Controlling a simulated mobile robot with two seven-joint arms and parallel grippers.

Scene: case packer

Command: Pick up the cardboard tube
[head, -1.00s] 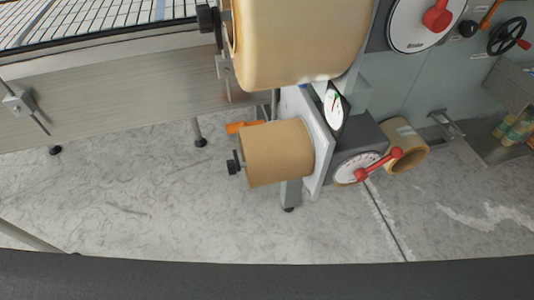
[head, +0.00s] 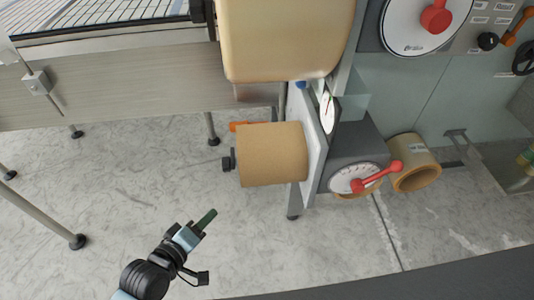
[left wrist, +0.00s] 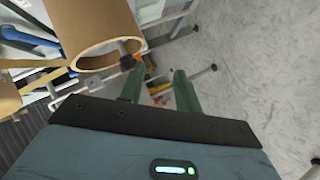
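A brown cardboard tube (head: 272,153) sits on a horizontal spindle on the machine's side plate in the head view, a black knob at its free end. The left wrist view shows a tube (left wrist: 78,25) at the top left, its hollow end facing me; the knob beside it suggests it is the same one. My left gripper (head: 206,220) is below and left of the tube in the head view, apart from it. In the left wrist view its green fingers (left wrist: 158,72) stand apart with nothing held between them. My right gripper is not in view.
A large tan roll (head: 288,38) hangs above the tube. A second brown tube-like piece (head: 413,162) is right of the grey dial box (head: 352,150) with its red handle. A conveyor (head: 110,90) on legs stands at left. Floor below the tube is clear.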

